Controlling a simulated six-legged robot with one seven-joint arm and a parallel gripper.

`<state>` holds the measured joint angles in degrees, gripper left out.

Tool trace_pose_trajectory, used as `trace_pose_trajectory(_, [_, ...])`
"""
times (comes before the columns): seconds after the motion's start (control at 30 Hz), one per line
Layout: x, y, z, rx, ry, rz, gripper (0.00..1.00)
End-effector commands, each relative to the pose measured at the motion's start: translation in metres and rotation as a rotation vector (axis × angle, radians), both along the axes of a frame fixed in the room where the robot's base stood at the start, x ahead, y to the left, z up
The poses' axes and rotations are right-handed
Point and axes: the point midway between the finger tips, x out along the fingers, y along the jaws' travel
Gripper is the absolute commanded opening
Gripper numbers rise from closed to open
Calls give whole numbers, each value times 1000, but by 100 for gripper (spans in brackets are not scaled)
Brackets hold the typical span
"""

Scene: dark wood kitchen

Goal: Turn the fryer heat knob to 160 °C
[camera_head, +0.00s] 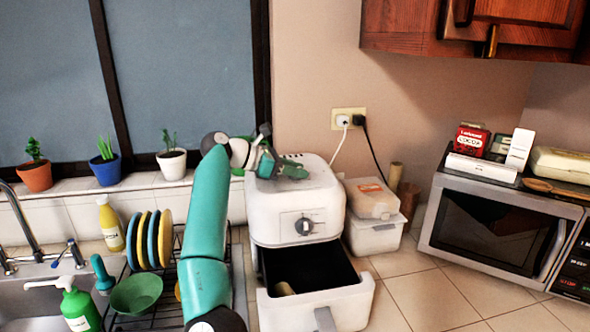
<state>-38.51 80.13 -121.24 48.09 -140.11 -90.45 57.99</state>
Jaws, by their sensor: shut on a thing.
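Nothing touches this front knob. My gripper (290,168) is at the fryer's top, with its fingers shut on a small part there. The fingers hide that part, so I cannot tell its shape or any temperature mark. The fryer's drawer (352,296) is pulled out, with a dark inside and a small tan item (284,288) in it.
Lidded containers (373,236) stand just right of the fryer, then a microwave (490,235) with boxes on top. On the left are a dish rack with plates (150,240), a green bowl (136,294), and a sink. Potted plants (172,158) line the sill.

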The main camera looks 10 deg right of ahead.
Motion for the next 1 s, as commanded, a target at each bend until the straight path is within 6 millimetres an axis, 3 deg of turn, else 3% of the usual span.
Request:
trace_pose_trajectory(0.4, [1,-2,-4,8,7,-143,8])
trace_pose_trajectory(1.0, [0,-1,-5,9,8,-185,8])
